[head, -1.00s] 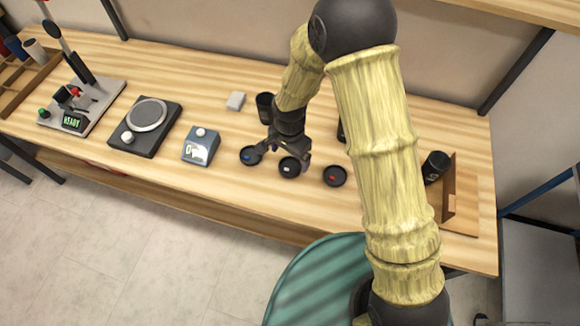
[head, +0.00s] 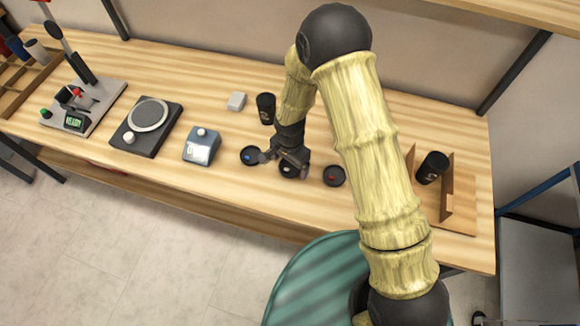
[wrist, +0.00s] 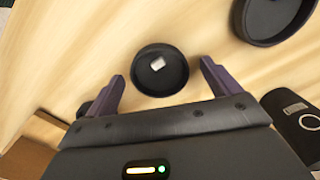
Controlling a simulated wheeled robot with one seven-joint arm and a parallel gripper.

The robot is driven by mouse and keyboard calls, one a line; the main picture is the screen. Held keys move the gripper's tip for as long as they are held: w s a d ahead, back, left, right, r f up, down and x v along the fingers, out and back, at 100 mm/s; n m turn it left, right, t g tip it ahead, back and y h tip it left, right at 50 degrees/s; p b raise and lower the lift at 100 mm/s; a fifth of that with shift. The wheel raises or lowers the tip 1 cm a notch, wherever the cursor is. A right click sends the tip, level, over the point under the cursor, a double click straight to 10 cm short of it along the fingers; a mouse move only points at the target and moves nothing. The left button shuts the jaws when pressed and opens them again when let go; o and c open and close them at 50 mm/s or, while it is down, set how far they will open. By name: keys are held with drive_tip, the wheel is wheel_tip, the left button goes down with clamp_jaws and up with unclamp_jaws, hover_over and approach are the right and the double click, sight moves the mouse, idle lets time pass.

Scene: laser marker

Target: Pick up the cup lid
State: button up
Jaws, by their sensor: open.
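Three dark round lids lie in a row on the wooden bench. The left lid (head: 250,155) has a blue mark, the middle lid (head: 289,171) a white one and the right lid (head: 334,176) a red one. My gripper (head: 283,161) is open and empty over the middle lid, partly hiding it. In the wrist view the white-marked lid (wrist: 160,75) lies between and slightly beyond the open fingertips (wrist: 162,74). Neither finger appears to touch it. Another lid (wrist: 268,18) is cut off at the top right.
A black cup (head: 266,108) stands behind the lids; another (head: 432,167) is at a wooden holder (head: 447,190) on the right. A small white block (head: 236,101) lies behind.

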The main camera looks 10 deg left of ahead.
sight(290, 167)
drive_tip(key=c, duration=1.1)
drive_tip(key=shift+o, duration=0.2)
drive_tip(key=shift+r, duration=0.1)
wheel_tip(290, 167, up, 10)
drive_tip(key=b, duration=0.1)
